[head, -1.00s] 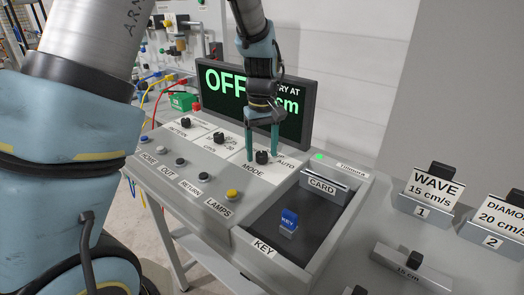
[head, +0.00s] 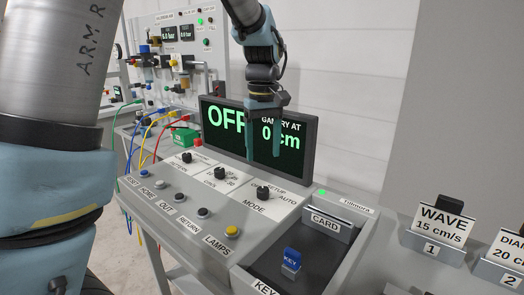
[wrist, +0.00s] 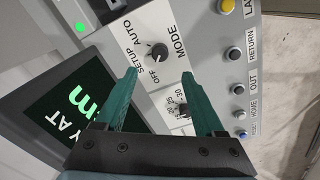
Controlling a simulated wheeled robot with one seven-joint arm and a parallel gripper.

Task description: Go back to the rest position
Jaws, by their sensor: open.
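My gripper (head: 264,133) hangs in front of the display (head: 213,140), above the sloping control panel, with its two teal fingers apart and nothing between them. The display reads "OFF" and "GANTRY AT 0 cm". The black MODE knob (head: 263,192) is below the fingertips and clear of them. In the wrist view the fingers (wrist: 160,85) point toward the panel, with the MODE knob (wrist: 159,52) beyond them and its pointer near OFF.
A blue key (head: 292,258) stands in the tray, behind it the CARD holder (head: 332,226). Push buttons, including the yellow LAMPS button (head: 231,231), line the panel front. WAVE holder 1 (head: 434,243) is at right. Cables and a green box (head: 184,136) are at left.

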